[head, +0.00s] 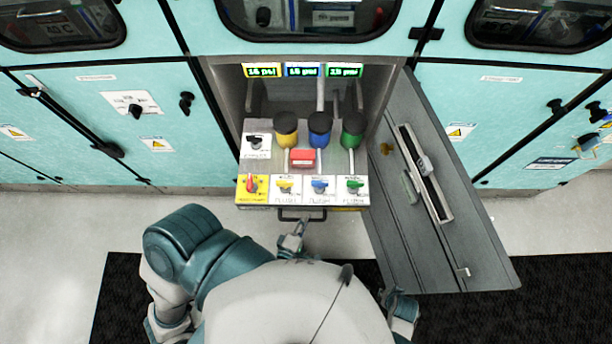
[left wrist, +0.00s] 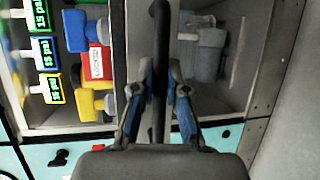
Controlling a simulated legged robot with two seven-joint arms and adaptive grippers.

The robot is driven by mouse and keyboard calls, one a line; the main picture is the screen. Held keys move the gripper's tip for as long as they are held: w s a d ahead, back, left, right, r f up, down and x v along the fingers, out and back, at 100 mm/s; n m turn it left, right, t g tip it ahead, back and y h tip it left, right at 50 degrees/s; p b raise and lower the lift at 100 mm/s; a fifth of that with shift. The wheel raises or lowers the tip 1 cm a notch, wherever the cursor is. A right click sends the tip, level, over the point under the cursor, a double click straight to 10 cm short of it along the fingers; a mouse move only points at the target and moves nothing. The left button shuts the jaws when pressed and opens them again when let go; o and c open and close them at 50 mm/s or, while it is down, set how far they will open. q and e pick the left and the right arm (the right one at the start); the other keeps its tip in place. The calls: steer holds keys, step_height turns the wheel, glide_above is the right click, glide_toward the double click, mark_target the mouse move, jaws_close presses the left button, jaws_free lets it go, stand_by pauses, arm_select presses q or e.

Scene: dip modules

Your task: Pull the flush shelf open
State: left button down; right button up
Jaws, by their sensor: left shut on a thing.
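The shelf (head: 270,170) is a grey panel inside the open cabinet bay. Its front edge sticks out a little past the neighbouring cabinet fronts. A dark bar handle (head: 302,217) is on its front; it also shows in the left wrist view (left wrist: 159,60). My left gripper (head: 292,240) is at this handle, with its blue-padded fingers on both sides of the bar (left wrist: 162,95), shut on it. A part of my right arm (head: 401,310) shows at the lower middle; whether its fingers are open is unclear.
Yellow (head: 286,130), blue (head: 320,130) and green (head: 352,130) canisters, a red block (head: 302,158) and several valve knobs sit on the shelf. The grey door (head: 440,250) hangs open to the right. Floor in front is clear, with a black mat (head: 545,300).

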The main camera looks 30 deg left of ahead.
arm_select(q)
steer(key=shift+s+a+f, duration=0.25)
steer(key=shift+a, duration=0.05)
steer(key=c, duration=1.2)
jaws_free()
steer(key=shift+a+r, duration=0.1)
steer(key=shift+a, duration=0.05)
steer(key=v, duration=0.7)
steer(key=shift+s, duration=0.2)
steer(key=shift+a, duration=0.1)
